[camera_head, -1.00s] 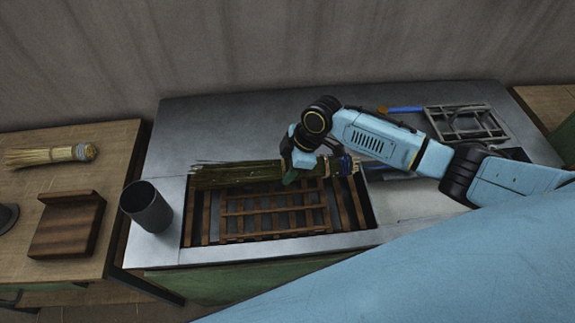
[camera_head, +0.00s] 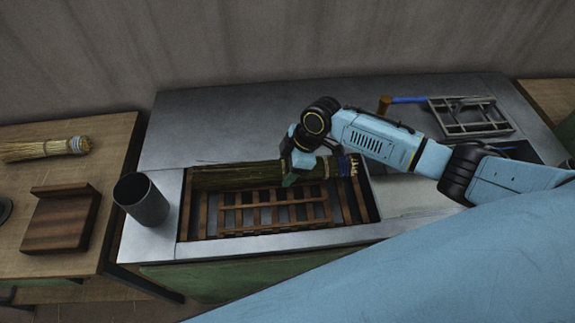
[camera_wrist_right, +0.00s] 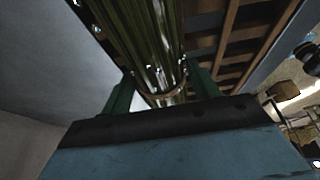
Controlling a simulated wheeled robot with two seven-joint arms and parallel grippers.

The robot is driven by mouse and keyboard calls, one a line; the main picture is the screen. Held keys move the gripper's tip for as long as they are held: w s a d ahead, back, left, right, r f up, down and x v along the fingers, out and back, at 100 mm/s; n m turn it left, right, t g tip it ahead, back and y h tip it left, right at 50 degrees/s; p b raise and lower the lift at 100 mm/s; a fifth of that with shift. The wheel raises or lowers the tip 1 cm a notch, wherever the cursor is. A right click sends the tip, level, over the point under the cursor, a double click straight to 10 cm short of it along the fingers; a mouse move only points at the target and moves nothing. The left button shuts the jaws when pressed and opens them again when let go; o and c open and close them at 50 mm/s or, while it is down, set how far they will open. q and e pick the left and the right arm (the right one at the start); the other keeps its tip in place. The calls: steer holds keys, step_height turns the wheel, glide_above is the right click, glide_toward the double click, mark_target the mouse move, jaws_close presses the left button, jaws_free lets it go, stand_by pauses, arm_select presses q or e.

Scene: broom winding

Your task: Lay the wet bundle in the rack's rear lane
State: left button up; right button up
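The wet bundle (camera_head: 235,178), long dark green-brown stalks with a blue band near its right end, lies lengthwise along the rear of the brown slatted rack (camera_head: 275,213) in the sunken basin. My right gripper (camera_head: 296,175) is around its right half from above. In the right wrist view, the green fingers of the gripper (camera_wrist_right: 161,88) stand on both sides of the bundle (camera_wrist_right: 145,40), shut on it. The gripper hides part of the bundle, and whether it touches the rack floor cannot be told. My left gripper is not in view.
A dark cylinder (camera_head: 141,200) stands at the basin's left. A metal frame (camera_head: 468,117) and a blue-handled tool (camera_head: 405,99) lie at the back right. A straw bundle (camera_head: 45,149) and a wooden block (camera_head: 62,220) are on the left table. The metal top behind the basin is clear.

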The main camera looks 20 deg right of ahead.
steer(key=shift+o, duration=0.9)
steer(key=p+v, duration=0.1)
steer(key=v, duration=1.2)
steer(key=shift+r, duration=0.15)
